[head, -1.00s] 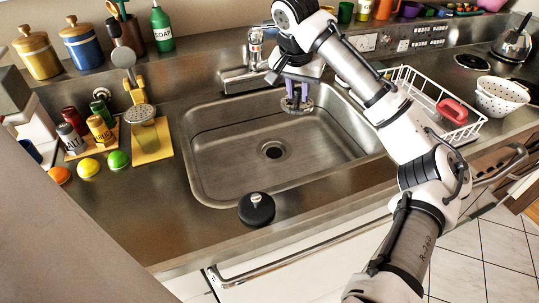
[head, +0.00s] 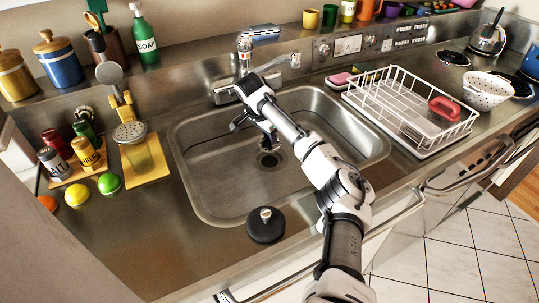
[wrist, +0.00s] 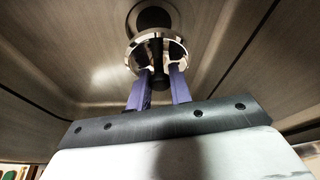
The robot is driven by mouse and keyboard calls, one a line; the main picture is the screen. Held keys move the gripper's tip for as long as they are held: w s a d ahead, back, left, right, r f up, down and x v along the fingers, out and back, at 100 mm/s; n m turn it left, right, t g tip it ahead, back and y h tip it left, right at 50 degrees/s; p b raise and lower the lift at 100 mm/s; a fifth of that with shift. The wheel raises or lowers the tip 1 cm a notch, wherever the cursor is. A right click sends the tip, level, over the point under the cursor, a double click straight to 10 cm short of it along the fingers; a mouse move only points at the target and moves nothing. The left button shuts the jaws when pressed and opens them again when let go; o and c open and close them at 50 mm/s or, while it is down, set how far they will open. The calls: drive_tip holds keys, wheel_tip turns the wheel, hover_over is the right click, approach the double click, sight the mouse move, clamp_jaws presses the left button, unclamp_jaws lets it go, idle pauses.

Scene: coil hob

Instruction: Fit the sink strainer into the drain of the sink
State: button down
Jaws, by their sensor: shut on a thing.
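My gripper (wrist: 161,78) has two purple fingers and is shut on the sink strainer (wrist: 136,57). The strainer has a shiny metal rim and a dark central knob between the fingers. The dark drain (wrist: 152,16) shows just beyond the strainer in the wrist view, partly overlapped by it. In the head view, my gripper is low over the steel sink (head: 205,185), close above the drain (head: 268,162). My wrist mostly hides the strainer there. I cannot tell the exact gap between strainer and drain.
A black round lid-like thing with a knob (head: 266,226) sits on the counter before the sink. The faucet (head: 247,60) stands behind. The basin is otherwise empty.

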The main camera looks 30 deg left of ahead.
wheel_tip(320, 180, down, 8)
drive_tip(key=shift+r+p, duration=0.25)
drive_tip(key=shift+p, duration=0.6)
drive_tip(key=shift+s+f, duration=0.1)
drive_tip(key=shift+f, duration=0.05)
drive_tip(key=c, duration=1.3)
unclamp_jaws()
drive_tip(key=shift+r+p, duration=0.5)
drive_tip(key=shift+r, duration=0.15)
drive_tip(key=p+v, duration=0.4)
drive_tip(key=v, duration=0.7)
drive_tip(key=shift+s+p, duration=0.15)
drive_tip(key=shift+p, duration=0.2)
